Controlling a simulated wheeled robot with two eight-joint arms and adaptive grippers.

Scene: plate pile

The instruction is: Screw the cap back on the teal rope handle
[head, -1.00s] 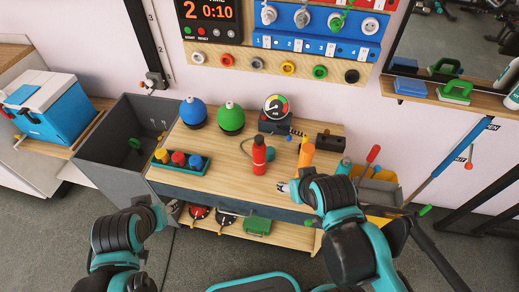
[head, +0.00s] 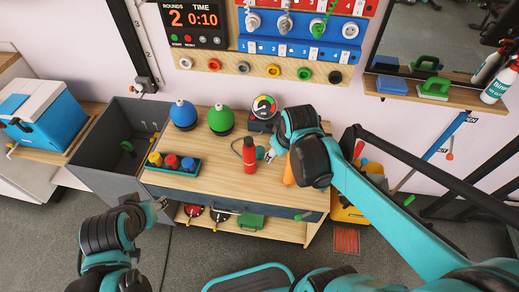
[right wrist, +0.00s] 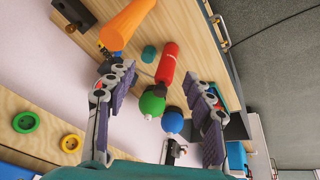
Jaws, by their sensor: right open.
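A small teal piece (head: 260,152) is on the wooden bench beside the red bottle (head: 249,158). It also shows in the right wrist view (right wrist: 149,54) as a rounded teal shape near the bottle. I cannot tell whether it is the cap or part of the rope handle. My right gripper (head: 270,155) is over the bench, to the right of the bottle. In the right wrist view its two fingers (right wrist: 160,73) are spread, with nothing held between them. My left gripper (head: 160,203) is in front of the bench's left end; its jaws are too small to read.
Blue (head: 183,115) and green (head: 221,119) rounded objects and a gauge (head: 264,107) line the bench's back. A tray of coloured bottles (head: 172,165) sits at left. The front middle is clear.

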